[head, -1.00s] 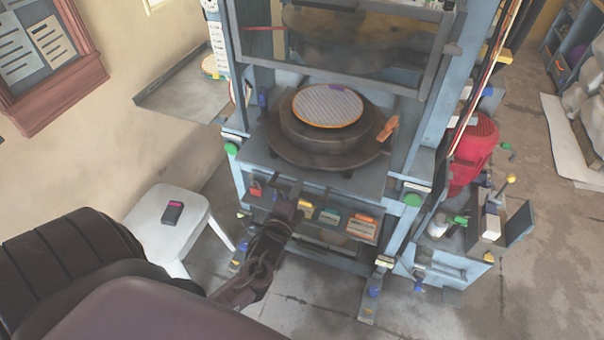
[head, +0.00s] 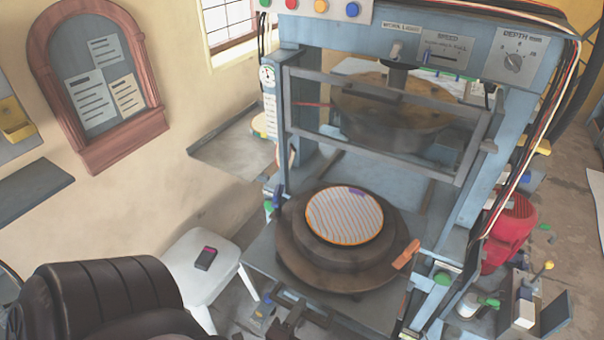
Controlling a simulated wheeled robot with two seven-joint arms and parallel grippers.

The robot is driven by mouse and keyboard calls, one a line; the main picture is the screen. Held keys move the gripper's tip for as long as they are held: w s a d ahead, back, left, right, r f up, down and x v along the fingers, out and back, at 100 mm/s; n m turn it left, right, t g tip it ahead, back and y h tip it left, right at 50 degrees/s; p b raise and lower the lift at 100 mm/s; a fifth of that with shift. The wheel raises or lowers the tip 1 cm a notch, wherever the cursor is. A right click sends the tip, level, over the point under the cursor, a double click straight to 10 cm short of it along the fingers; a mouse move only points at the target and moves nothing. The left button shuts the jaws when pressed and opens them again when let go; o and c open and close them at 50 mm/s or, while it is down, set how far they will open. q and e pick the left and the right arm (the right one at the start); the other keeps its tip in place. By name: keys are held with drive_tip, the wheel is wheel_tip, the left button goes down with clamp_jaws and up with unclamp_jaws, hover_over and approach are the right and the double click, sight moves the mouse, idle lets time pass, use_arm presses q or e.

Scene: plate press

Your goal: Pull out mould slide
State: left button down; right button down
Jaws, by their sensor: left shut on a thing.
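The mould slide (head: 262,262) is a grey flat tray in the press, drawn forward towards me. On it sits a round dark mould (head: 300,262) with a striped, orange-rimmed disc (head: 345,214) on top. A short orange piece (head: 407,254) sticks out at the mould's right. My left gripper (head: 283,318) is at the slide's front edge, low in the head view, and is shut on what looks like the slide's front handle. The handle is mostly hidden by the fingers and the picture's lower edge. My right gripper is out of view.
The press frame (head: 480,150) stands around the slide, with a barred guard (head: 400,105) raised above the mould. A white stool (head: 205,265) with a small dark device (head: 206,258) stands left. A red motor (head: 510,232) is at the right.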

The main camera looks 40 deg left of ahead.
use_arm(q)
drive_tip(key=c, duration=1.7)
unclamp_jaws()
drive_tip(key=shift+w, duration=0.1)
drive_tip(key=shift+s+f, duration=0.1)
drive_tip(key=shift+s, duration=0.3)
drive_tip(key=b+v, duration=0.2)
drive_tip(key=v, duration=0.5)
